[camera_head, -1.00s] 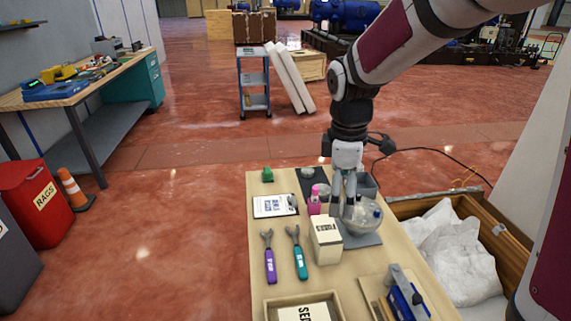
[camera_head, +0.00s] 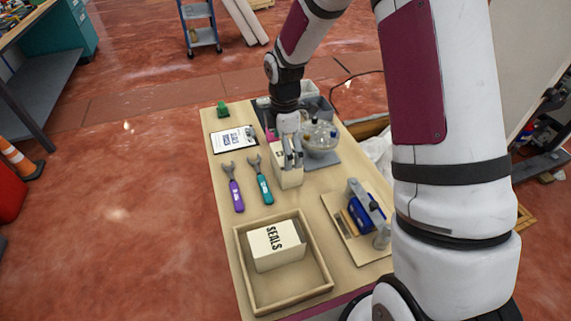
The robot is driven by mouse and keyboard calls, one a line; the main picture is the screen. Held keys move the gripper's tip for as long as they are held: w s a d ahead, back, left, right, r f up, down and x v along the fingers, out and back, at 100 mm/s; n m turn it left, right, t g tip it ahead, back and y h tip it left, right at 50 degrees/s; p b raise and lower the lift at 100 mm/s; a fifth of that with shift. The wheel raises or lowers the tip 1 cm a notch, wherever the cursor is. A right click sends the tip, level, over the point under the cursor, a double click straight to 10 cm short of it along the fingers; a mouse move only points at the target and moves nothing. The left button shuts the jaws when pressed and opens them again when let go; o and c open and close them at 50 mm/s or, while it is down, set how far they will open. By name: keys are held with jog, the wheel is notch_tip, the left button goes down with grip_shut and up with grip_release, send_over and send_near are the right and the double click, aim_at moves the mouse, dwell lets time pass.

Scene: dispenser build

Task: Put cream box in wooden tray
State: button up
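A cream box (camera_head: 287,177) stands upright on the workbench, beyond the tray. My gripper (camera_head: 291,160) points down at the top of this box, its fingers overlapping the box's upper part. I cannot tell whether the fingers are closed on it. The wooden tray (camera_head: 241,262) is at the near end of the bench. Another cream box, marked SEALS (camera_head: 277,250), sits inside it, leaving bare tray floor at the near side and right.
A purple wrench (camera_head: 236,194) and a teal wrench (camera_head: 262,187) lie left of the upright box. A clear bowl (camera_head: 319,140) stands close to its right. A board with a blue device (camera_head: 361,212) lies right of the tray. A clipboard (camera_head: 233,140) lies farther back.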

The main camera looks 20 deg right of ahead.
jog(key=shift+s+d+f, duration=0.1)
jog(key=shift+s+f, duration=0.05)
jog(key=shift+f, duration=2.6)
jog(key=c, duration=1.2)
notch_tip(320, 180, up, 10)
jog(key=shift+p, duration=0.3)
jog(key=m, duration=0.1)
jog(key=s+m+p, duration=0.1)
jog(key=m, duration=0.1)
jog(key=s+m, duration=0.1)
jog(key=m, duration=0.1)
jog(key=shift+r+p, duration=0.25)
jog(key=shift+p, duration=0.1)
jog(key=s+m, duration=0.1)
jog(key=m, duration=0.1)
jog(key=s+m+p, duration=0.1)
jog(key=m, duration=0.1)
jog(key=shift+r+m, duration=0.2)
jog(key=shift+m, duration=0.1)
jog(key=s+m+p, duration=0.1)
jog(key=m, duration=0.1)
jog(key=s+m+p, duration=0.1)
jog(key=m, duration=0.2)
jog(key=s+m, duration=0.1)
jog(key=m, duration=0.2)
jog(key=shift+s+r+p, duration=0.2)
jog(key=shift+r+p, duration=0.05)
jog(key=shift+p, duration=0.15)
